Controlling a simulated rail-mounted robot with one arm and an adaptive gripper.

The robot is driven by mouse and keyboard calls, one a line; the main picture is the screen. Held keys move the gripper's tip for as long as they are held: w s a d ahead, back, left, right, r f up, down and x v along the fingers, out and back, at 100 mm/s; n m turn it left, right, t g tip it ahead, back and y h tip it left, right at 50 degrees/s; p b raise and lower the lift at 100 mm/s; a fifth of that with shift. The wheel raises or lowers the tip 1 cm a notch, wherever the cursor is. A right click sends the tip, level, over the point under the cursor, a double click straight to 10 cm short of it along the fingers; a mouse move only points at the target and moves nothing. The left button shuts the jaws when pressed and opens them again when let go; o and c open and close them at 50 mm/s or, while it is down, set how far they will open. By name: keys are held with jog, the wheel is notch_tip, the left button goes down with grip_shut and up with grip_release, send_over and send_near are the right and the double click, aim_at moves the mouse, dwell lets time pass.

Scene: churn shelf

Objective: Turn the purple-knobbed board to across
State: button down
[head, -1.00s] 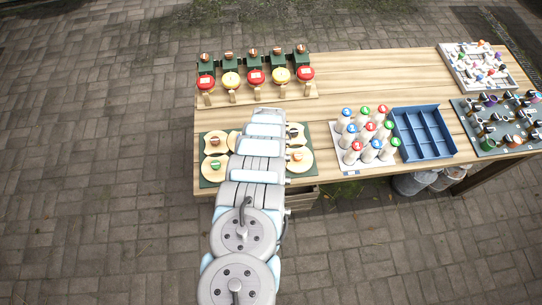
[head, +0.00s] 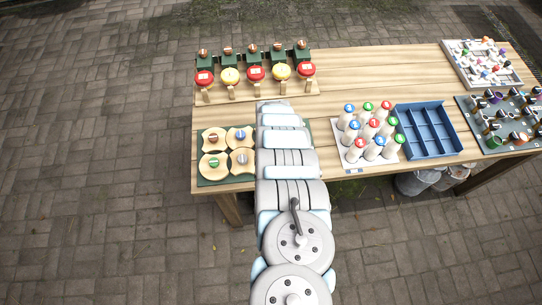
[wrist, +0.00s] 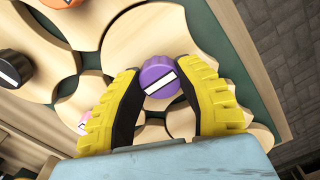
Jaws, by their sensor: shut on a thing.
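The purple knob (wrist: 158,78) stands on a pale wooden board (wrist: 150,32) with curved edges in the wrist view. A white bar on its top runs at a slant, lower left to upper right. My gripper (wrist: 160,74) is shut on the purple knob, one yellow finger on each side. The fingers cover part of the board's lower area. In the head view my arm hides the purple knob and my gripper. Several other knobbed boards show on the green panel (head: 205,182) left of my arm.
Neighbouring boards curve close around this one; an orange knob (wrist: 62,3), a dark knob (wrist: 14,68) and a pink knob (wrist: 85,122) show. Right of my arm stand numbered bottles (head: 360,143) and a blue divided tray (head: 458,145).

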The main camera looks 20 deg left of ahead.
jog(key=shift+n, duration=0.4)
jog(key=c, duration=0.6)
grip_release()
notch_tip(320, 180, up, 12)
dwell(0.7)
dwell(0.4)
